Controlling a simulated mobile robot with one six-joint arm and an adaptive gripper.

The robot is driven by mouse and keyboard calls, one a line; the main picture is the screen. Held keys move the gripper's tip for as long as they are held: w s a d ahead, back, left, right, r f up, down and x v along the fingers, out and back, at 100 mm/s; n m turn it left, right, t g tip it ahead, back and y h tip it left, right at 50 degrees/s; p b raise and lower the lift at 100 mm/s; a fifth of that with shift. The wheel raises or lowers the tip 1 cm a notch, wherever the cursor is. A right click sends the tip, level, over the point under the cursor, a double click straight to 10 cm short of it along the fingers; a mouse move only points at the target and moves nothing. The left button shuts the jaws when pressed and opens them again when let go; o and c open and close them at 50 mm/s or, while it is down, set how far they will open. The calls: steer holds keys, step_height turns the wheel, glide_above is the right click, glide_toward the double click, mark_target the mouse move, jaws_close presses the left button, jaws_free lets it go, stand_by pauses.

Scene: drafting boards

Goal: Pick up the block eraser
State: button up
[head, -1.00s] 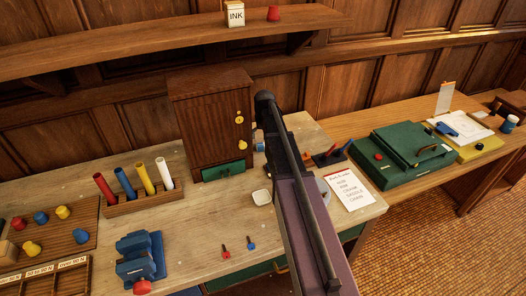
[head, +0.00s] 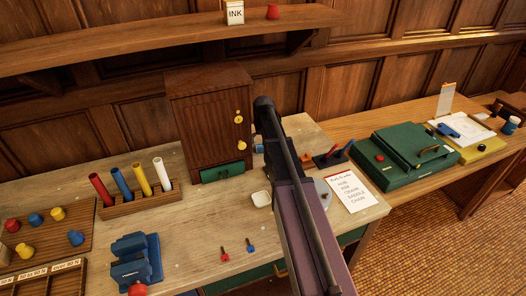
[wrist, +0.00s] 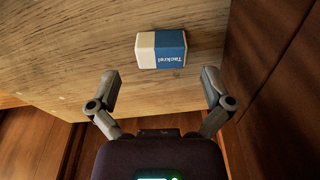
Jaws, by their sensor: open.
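The block eraser (wrist: 162,50) lies on the wooden bench top in the wrist view. It is cream on the left and blue on the right, with white lettering on the blue part. My gripper (wrist: 161,79) is open and empty. Its two fingertips stand apart, just short of the eraser and to either side of it. They do not appear to touch it. In the head view my arm covers the gripper, and a small blue and white patch (head: 258,144) beside the cabinet may be the eraser.
A dark wooden cabinet (head: 210,120) stands close to the left of my arm. A small white dish (head: 261,199) and a white list card (head: 351,191) lie nearby. In the wrist view, a dark wooden surface (wrist: 280,90) rises close to the right finger.

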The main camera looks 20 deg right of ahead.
mark_target(262, 146)
steer(key=shift+w+f+b, duration=0.15)
steer(key=shift+f+b, duration=0.55)
steer(key=shift+f, duration=0.15)
steer(key=shift+w+f+b, duration=0.1)
steer(key=shift+f+b, duration=0.6)
steer(key=shift+f, duration=0.15)
steer(key=c, duration=1.1)
